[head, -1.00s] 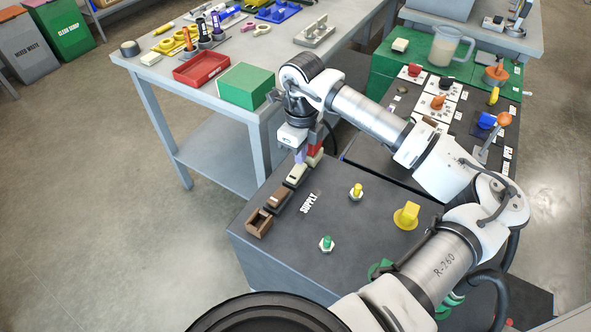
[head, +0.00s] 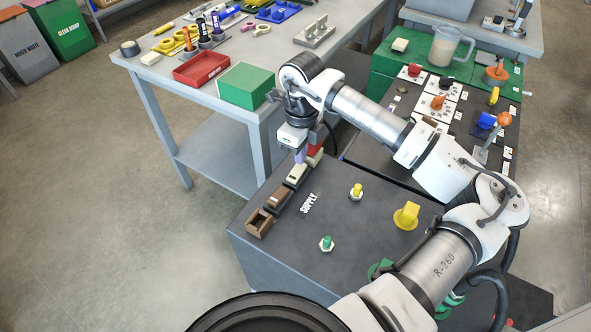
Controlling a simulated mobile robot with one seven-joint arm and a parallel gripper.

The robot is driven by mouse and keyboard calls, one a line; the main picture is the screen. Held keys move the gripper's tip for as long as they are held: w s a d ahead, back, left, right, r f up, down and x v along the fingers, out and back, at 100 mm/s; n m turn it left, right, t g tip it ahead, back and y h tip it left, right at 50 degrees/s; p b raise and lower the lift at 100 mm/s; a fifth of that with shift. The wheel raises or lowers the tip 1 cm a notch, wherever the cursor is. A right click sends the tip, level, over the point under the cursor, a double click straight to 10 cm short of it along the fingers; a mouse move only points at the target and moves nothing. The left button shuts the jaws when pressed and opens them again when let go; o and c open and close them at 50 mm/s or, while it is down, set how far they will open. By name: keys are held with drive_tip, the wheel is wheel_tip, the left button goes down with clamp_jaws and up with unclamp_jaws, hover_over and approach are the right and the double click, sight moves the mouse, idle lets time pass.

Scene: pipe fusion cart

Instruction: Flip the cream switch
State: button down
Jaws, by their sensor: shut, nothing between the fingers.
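A cream switch (head: 296,174) sits in a dark frame in the row of switches along the left edge of the dark cart top. My gripper (head: 302,159) points down at the far end of the cream switch, fingers shut and empty. One finger looks purple, and a red part shows beside it. The fingertips are at or just above the switch; I cannot tell whether they touch it.
A brown switch (head: 280,197) and an open brown housing (head: 259,222) continue the row nearer me. A green knob (head: 327,243), a small yellow knob (head: 356,191) and a large yellow knob (head: 406,215) stand to the right. A green box (head: 246,86) is on the grey bench behind.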

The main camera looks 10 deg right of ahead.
drive_tip(key=shift+f+b, duration=1)
drive_tip(key=shift+b, duration=0.1)
idle(0.5)
drive_tip(key=shift+r+p, duration=1.25)
drive_tip(key=shift+r, duration=2.3)
